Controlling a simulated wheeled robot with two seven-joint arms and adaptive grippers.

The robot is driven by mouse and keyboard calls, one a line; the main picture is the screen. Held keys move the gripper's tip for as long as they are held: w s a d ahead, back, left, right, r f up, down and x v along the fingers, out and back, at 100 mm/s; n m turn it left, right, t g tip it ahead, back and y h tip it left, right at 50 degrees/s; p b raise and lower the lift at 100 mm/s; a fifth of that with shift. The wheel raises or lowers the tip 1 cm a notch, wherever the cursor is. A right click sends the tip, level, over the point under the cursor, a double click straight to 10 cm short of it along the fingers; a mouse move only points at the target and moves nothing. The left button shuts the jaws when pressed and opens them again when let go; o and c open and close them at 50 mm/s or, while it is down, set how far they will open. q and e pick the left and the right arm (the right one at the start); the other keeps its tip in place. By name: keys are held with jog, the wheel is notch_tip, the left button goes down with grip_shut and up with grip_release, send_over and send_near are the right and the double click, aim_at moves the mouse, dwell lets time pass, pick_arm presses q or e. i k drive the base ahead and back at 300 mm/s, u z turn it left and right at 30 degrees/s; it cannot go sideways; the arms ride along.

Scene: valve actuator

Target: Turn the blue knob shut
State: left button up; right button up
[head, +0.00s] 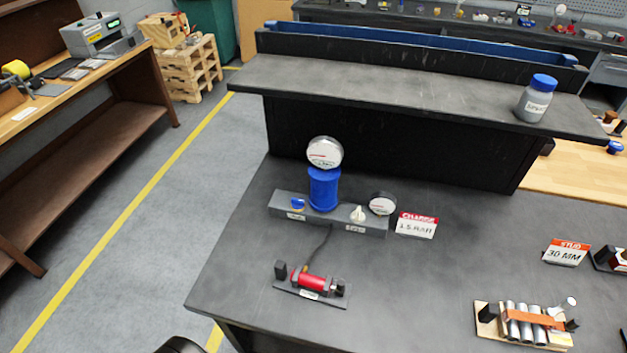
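The blue knob (298,204) sits on the left part of a long dark grey manifold block (336,218) on the black workbench. A small label is below it, too small to read. A blue cylinder (323,188) with a round white gauge (324,152) on top stands just right of the knob. A white knob (358,214) and a second gauge (382,203) are on the block's right part. I cannot tell how far the blue knob is turned.
A red cylinder fixture (312,282) lies in front of the block, with a dark hose between them. A "CHARGE" sign (417,225) stands at its right. A raised shelf (400,90) holds a blue-capped jar (537,98). A roller fixture (522,324) sits front right.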

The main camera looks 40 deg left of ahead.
aim_at(297, 204)
jog(key=i, duration=0.1)
jog(key=u, duration=1.3)
